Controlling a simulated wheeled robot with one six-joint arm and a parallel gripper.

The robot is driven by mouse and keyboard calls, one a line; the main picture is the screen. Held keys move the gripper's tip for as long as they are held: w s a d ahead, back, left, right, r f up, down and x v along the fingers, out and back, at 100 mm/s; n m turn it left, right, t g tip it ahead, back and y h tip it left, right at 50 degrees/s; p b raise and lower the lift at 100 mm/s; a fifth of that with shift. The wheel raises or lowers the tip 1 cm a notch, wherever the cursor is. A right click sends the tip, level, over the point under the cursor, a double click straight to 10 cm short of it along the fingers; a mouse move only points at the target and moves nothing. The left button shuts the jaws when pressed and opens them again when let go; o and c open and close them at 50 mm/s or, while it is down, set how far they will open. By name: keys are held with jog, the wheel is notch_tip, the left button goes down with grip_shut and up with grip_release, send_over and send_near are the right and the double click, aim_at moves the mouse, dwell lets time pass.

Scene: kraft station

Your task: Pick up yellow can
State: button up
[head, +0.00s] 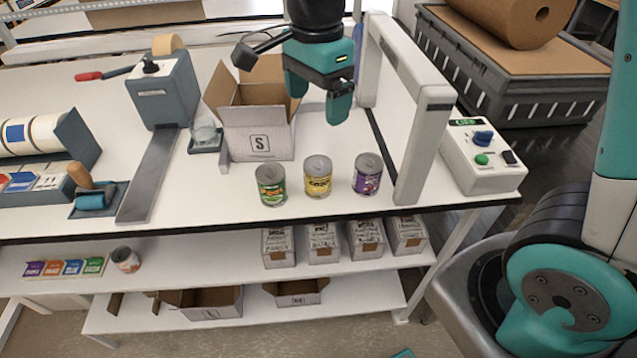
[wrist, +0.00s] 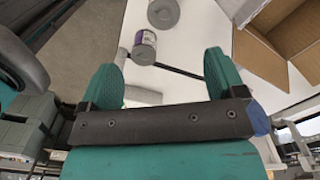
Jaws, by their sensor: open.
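The yellow can (head: 318,178) stands upright near the front edge of the white table, between a green-labelled can (head: 271,186) on its left and a purple-labelled can (head: 367,175) on its right. My gripper (head: 316,98) is open and empty, above the table and behind the row of cans, beside the open box. In the wrist view, my gripper (wrist: 161,66) has its two fingers wide apart. The purple can (wrist: 144,47) shows beyond the fingers. Another can's grey lid (wrist: 163,13) is cut by the top edge; I cannot tell its label.
An open cardboard box (head: 259,143) marked S stands behind the cans. A white frame (head: 425,135) rises right of them, with a button control box (head: 480,158) farther right. A tape dispenser (head: 163,88) stands left. Small boxes (head: 323,242) line the shelf below.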

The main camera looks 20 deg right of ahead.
aim_at(318, 164)
notch_tip(318, 164, down, 12)
jog(key=shift+w+r+p, duration=0.1)
jog(key=shift+p, duration=0.85)
jog(key=shift+w+d+f+p, duration=0.15)
jog(key=shift+f+p, duration=0.3)
jog(key=shift+f, duration=0.95)
jog(key=shift+w+d+f+p, duration=0.1)
jog(key=shift+f+p, duration=0.3)
jog(key=shift+f, duration=0.95)
jog(key=c, duration=1)
jog(key=shift+c, duration=0.5)
jog(key=shift+r, duration=0.15)
